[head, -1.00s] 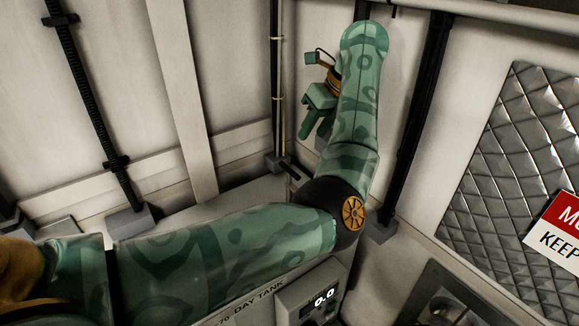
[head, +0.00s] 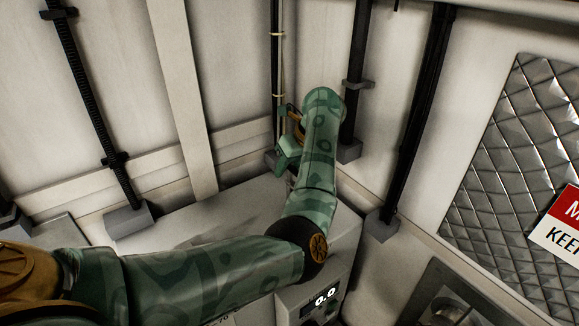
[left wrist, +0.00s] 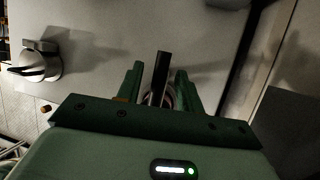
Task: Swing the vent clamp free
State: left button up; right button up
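My left gripper (head: 283,165) is at the back corner, low above the top of the pale cabinet (head: 220,215). In the left wrist view my left gripper (left wrist: 158,85) is open, its two green fingers apart on either side of a dark upright bar (left wrist: 160,72). A gap shows on each side of the bar. A round metal part behind the bar is mostly hidden by the gripper. I cannot tell for sure whether this bar is the vent clamp. In the head view the arm hides this spot. My right gripper is in no view.
A metal turn-handle (left wrist: 38,62) is on the pale surface at left in the wrist view. Black pipes (head: 358,80) with grey feet stand along the walls. A display (head: 318,299) reading 0.0 is on the cabinet front. A quilted panel (head: 500,170) is at right.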

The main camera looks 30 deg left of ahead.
pick_arm(q)
grip_shut()
jog(key=shift+n, duration=0.5)
jog(key=n+g+b, duration=0.2)
jog(key=n, duration=0.1)
jog(key=shift+a+n+h, duration=0.1)
jog(key=shift+n+h, duration=0.2)
jog(key=shift+n, duration=0.1)
jog(key=n, duration=0.2)
jog(key=n+g+h+b, duration=0.1)
jog(key=n, duration=0.1)
jog(key=shift+s+n+g, duration=0.15)
jog(key=shift+n+g, duration=0.15)
jog(key=n+h+b, duration=0.1)
jog(key=n, duration=0.1)
jog(key=n+g+b, duration=0.1)
jog(key=n, duration=0.1)
jog(key=shift+s+h, duration=0.1)
jog(key=shift+h, duration=0.3)
jog(key=shift+s+n+h+b, duration=0.15)
jog(key=shift+n+h, duration=0.3)
jog(key=shift+n, duration=0.65)
jog(key=shift+w+n+h+b, duration=0.15)
jog(key=shift+n+h, duration=0.3)
jog(key=shift+n, duration=0.65)
jog(key=shift+s, duration=0.1)
